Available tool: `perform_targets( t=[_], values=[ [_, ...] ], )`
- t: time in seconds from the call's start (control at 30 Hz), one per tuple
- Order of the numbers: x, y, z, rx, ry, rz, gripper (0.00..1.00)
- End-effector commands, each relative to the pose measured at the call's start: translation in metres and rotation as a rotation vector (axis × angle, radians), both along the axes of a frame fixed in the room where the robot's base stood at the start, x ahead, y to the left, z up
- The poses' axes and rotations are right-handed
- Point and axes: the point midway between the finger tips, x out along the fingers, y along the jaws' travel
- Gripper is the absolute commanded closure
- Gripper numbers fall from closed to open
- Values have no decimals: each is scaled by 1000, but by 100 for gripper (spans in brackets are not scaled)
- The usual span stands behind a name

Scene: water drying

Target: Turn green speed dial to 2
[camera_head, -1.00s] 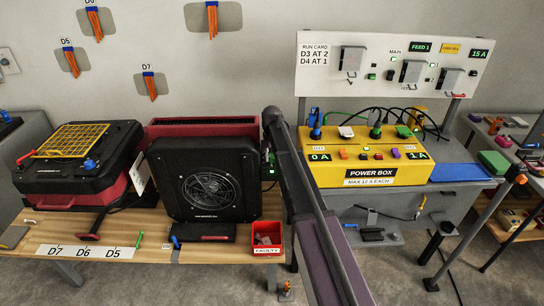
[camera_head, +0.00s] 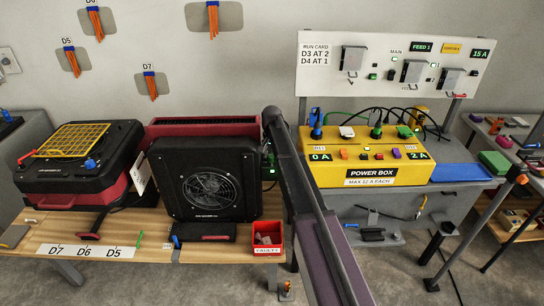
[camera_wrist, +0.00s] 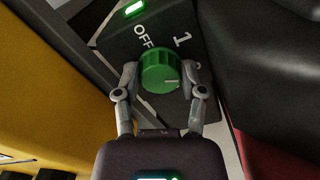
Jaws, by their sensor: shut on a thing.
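The green speed dial (camera_wrist: 158,66) shows in the wrist view on a dark panel marked OFF and 1, with a further mark at the right partly hidden. Its white pointer line points right, past the 1, toward the lower right. My gripper (camera_wrist: 160,76) has one finger on each side of the dial and is shut on it. In the head view my arm (camera_head: 315,225) crosses the middle and hides the gripper. The black fan unit (camera_head: 205,180) stands just left of my arm.
The yellow power box (camera_head: 365,175) reads 0 A at left and 2 A at right. The run card board (camera_head: 325,75) says D3 at 2 and D4 at 1. A red faulty bin (camera_head: 267,252) sits at the bench edge. A green lamp (camera_wrist: 134,8) is lit above the dial.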

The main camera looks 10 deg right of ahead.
Motion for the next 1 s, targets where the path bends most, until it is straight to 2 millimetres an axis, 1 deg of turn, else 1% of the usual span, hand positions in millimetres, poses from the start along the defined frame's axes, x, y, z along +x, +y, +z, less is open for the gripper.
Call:
perform_targets(
  t=[0.1,0.3,0.73,0.77,0.8,0.87,0.9,1.0],
  values=[
    [-1,1,0,1,2,-62,95],
    [0,1,0,1,2,-121,95],
    [0,1,0,1,2,-134,95],
    [0,1,0,1,2,-134,44],
    [0,1,0,1,2,-134,32],
    [0,1,0,1,1,-134,15],
    [0,1,0,1,1,-134,13],
    [0,1,0,1,1,-134,13]
  ],
)
